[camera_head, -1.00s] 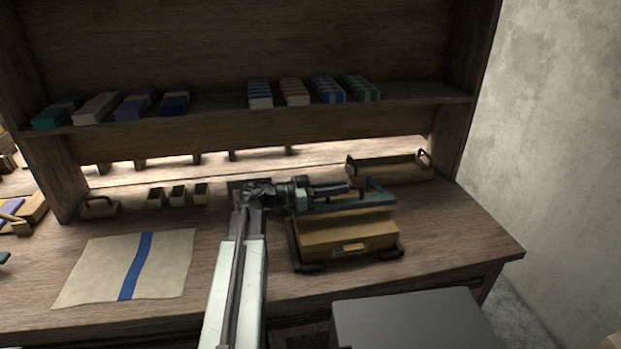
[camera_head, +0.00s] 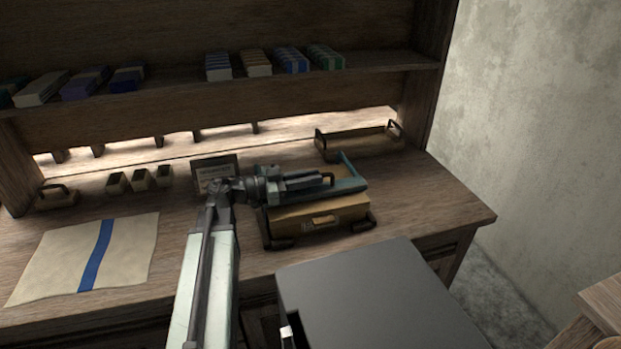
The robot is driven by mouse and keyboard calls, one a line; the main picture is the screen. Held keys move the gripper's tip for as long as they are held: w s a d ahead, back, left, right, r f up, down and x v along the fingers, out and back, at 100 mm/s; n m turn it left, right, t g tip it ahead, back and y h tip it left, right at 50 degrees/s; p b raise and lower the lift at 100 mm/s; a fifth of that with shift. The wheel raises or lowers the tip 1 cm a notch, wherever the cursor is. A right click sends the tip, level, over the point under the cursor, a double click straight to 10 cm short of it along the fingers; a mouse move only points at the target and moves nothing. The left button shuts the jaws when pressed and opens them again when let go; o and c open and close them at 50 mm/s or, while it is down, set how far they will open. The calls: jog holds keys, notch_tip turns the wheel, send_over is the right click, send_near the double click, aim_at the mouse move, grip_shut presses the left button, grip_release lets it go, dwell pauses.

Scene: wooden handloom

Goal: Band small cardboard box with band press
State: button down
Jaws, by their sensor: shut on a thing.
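The small cardboard box (camera_head: 318,219) appears to be the tan, box-shaped body on the bench at centre, with a pale tab on its front. Dark brackets (camera_head: 364,224) stand at its lower corners. The teal part of the band press (camera_head: 350,185) lies over the top back of the box, with one upright end. My gripper (camera_head: 325,181) reaches in from the left, just above the box. It is shut at the teal part, seemingly on a dark bar there. The exact grip and any contact between teal part and box are hidden.
A cloth with a blue stripe (camera_head: 50,262) lies at left. Small pots (camera_head: 140,180), a label card (camera_head: 207,178) and a handled tray (camera_head: 358,146) stand behind. The shelf (camera_head: 390,75) holds several coloured blocks. A dark grey surface (camera_head: 375,300) is in front.

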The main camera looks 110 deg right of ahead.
jog(key=c, duration=1.5)
grip_release()
jog(key=shift+s+a+f, duration=0.1)
jog(key=shift+s+f, duration=0.1)
jog(key=shift+o, duration=0.2)
jog(key=shift+w, duration=0.1)
jog(key=w, duration=0.7)
jog(key=shift+w, duration=0.4)
jog(key=w, duration=0.9)
jog(key=shift+d, duration=0.25)
